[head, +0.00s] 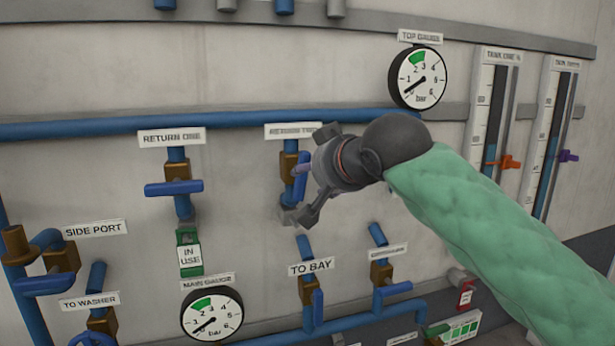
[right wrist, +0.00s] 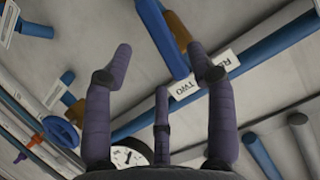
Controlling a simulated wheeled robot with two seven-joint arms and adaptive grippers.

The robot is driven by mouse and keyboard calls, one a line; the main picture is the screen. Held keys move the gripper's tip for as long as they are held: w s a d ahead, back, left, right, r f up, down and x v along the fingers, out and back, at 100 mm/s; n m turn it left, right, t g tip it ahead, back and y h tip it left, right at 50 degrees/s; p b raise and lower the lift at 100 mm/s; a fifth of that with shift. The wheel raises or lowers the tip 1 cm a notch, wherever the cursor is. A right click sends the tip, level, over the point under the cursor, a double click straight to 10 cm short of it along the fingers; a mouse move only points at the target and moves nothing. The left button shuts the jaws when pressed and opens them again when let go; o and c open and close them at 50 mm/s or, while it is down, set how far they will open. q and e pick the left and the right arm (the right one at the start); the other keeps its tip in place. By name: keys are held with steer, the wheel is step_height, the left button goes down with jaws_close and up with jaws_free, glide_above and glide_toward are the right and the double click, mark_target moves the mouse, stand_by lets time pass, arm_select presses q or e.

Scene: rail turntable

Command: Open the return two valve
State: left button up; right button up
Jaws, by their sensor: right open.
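The return two valve has a brass body (head: 288,165) and a blue lever (head: 302,180) on a short pipe below the blue header pipe. The lever looks roughly in line with its pipe; my gripper hides part of it. Its label (head: 290,131) is partly covered by my right gripper. In the right wrist view the lever (right wrist: 163,38) shows between and beyond the fingertips, with the brass body (right wrist: 179,30) beside it. My right gripper (head: 303,188) is open at the valve, its fingers spread around the lever's area; contact cannot be told. My left gripper is not in view.
Return one valve (head: 176,187) is to the left with its lever crosswise and a green "in use" tag (head: 190,252) below. The top gauge (head: 418,77) is above right; the main gauge (head: 212,313) is lower left. To bay valve (head: 309,284) is below.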

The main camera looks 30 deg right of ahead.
steer(key=shift+v, duration=2.55)
